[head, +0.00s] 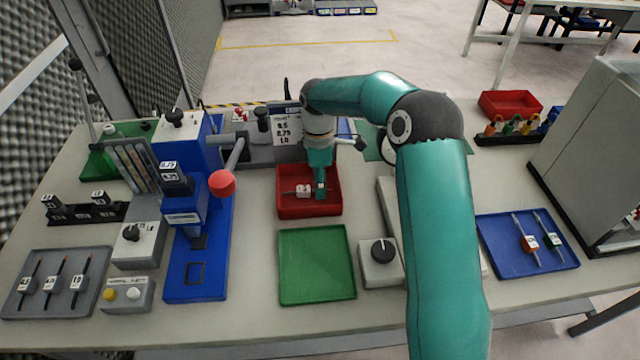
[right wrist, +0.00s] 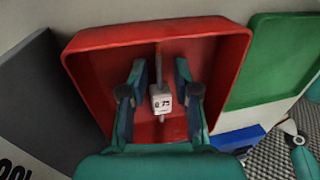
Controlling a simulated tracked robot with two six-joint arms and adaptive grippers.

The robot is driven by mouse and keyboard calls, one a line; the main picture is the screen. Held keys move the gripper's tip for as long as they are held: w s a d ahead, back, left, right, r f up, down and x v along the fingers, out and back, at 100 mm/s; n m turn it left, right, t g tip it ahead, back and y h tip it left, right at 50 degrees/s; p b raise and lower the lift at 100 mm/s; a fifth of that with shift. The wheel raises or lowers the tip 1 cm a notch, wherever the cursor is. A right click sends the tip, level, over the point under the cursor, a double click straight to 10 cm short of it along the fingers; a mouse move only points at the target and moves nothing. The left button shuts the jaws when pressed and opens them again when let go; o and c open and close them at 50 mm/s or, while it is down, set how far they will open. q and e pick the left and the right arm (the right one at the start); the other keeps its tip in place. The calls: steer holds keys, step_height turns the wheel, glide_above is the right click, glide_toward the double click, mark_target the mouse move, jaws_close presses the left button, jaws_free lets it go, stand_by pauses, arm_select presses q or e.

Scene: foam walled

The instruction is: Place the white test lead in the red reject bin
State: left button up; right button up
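The red reject bin (head: 283,208) stands at the middle of the bench, and its red wall also shows in the right wrist view (right wrist: 90,75). The white test lead (head: 303,190) lies inside the bin; its white labelled body (right wrist: 160,98) and thin shaft show in the right wrist view. My right gripper (head: 320,186) reaches down into the bin. Its two fingers (right wrist: 159,72) stand apart on either side of the lead, with a gap to it on both sides. My left gripper is not in view.
A green tray (head: 316,265) lies in front of the bin. A blue press with a red knob (head: 221,184) stands to its left. A blue tray with two leads (head: 500,255) is at right, and a grey tray (head: 30,305) with several leads is at left.

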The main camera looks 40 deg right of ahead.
step_height(320, 180, up, 12)
steer(key=w+d, duration=0.1)
steer(key=w, duration=0.1)
stand_by(0.5)
steer(key=shift+f, duration=0.1)
stand_by(0.3)
